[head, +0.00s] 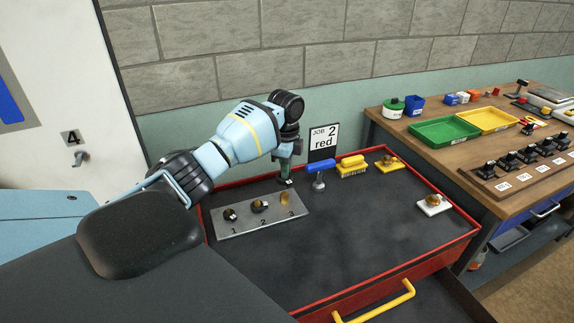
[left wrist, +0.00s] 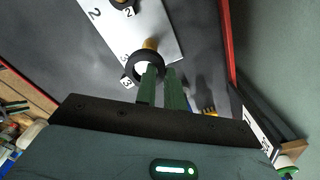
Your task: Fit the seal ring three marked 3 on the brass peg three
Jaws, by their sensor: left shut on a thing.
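My left gripper (head: 285,178) hangs over the back right of the steel peg plate (head: 238,227). It is shut on the black seal ring three (left wrist: 131,66), whose white tag (left wrist: 127,83) reads 3. The brass peg three (head: 284,198) stands bare at the plate's right end. In the left wrist view my left gripper's green fingers (left wrist: 160,88) hold the ring beside the peg (left wrist: 150,44), overlapping it in the picture. The ring does not look to be around the peg; whether they touch I cannot tell. My right gripper is not in view.
Pegs one (head: 230,214) and two (head: 260,205) carry black rings. A job sign (head: 323,138) stands behind. The tray's middle front is clear.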

